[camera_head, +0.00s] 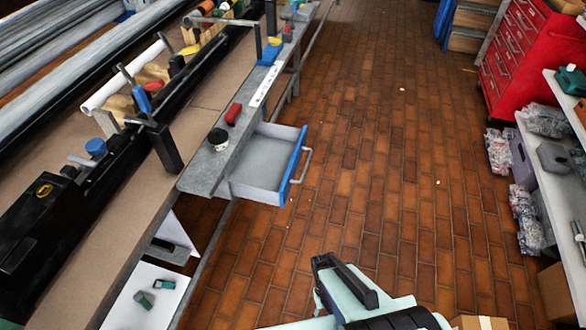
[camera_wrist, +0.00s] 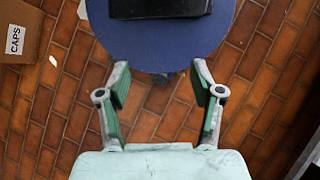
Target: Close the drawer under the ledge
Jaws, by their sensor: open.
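The drawer (camera_head: 262,166) under the ledge (camera_head: 208,163) is pulled out to the right and looks empty. Its blue front (camera_head: 292,168) has a pale bar handle (camera_head: 304,166) facing the open aisle. My gripper (camera_wrist: 159,78) is open in the wrist view, its two fingers apart with nothing between the pads. It points at the floor and a round blue surface, and the drawer is not in the wrist view. In the head view my arm is at the bottom, well apart from the drawer; the fingers cannot be made out there.
The brick floor (camera_head: 380,150) right of the drawer is clear. A red jar-like item (camera_head: 233,113) and a dark-topped jar (camera_head: 218,139) sit on the ledge. A red tool cabinet (camera_head: 525,50) stands right. The wrist view shows a round blue surface (camera_wrist: 160,52) and a CAPS box (camera_wrist: 18,30).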

